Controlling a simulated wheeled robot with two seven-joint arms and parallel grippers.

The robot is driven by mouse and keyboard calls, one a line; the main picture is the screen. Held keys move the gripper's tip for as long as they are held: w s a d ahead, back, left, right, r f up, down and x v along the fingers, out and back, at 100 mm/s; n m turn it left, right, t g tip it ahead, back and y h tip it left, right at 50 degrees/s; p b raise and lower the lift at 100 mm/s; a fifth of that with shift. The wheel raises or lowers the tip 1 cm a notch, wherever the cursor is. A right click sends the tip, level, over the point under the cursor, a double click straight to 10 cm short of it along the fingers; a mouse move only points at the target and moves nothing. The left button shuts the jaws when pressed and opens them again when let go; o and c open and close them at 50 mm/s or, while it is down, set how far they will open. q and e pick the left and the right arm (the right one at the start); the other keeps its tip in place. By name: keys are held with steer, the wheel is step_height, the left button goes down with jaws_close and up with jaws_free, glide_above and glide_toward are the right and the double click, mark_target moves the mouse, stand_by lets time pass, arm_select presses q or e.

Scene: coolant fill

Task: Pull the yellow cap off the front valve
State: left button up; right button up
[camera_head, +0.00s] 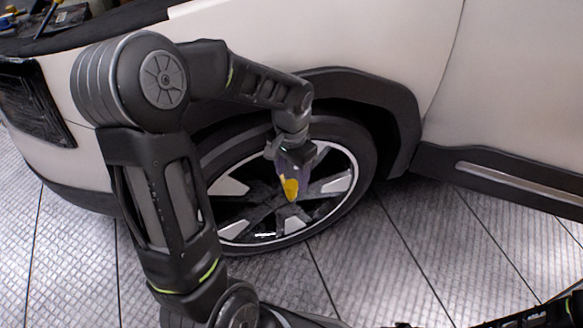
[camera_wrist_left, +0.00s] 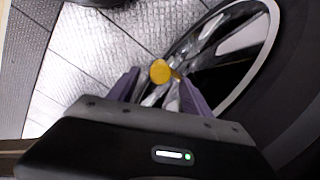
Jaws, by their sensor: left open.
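The yellow cap (camera_head: 291,188) shows in front of the front wheel (camera_head: 345,184) in the head view. In the left wrist view the round yellow cap (camera_wrist_left: 160,71) lies between the tips of the two purple fingers, with a gap on each side. My left gripper (camera_head: 292,170) points down at the wheel and is open around or just above the cap; the exact depth is hard to tell. The valve itself is mostly hidden behind the cap and gripper.
The white car's body (camera_head: 350,40) and the dark wheel arch (camera_head: 365,88) stand close above and behind my left gripper. A dark side sill (camera_head: 500,178) runs to the right. The tiled floor (camera_head: 400,265) in front is clear. Tools (camera_head: 50,15) lie at the top left.

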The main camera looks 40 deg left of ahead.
mark_target(292, 184)
arm_select(q)
step_height(292, 184, down, 5)
steer(key=shift+r+b, duration=0.2)
steer(key=shift+b, duration=0.3)
jaws_close()
steer(key=c, duration=0.7)
jaws_free()
steer(key=c, duration=0.5)
steer(key=shift+o, duration=0.2)
steer(key=shift+r+p, duration=0.4)
steer(key=shift+r, duration=0.1)
steer(key=shift+r+p, duration=2)
steer(key=shift+r, duration=0.35)
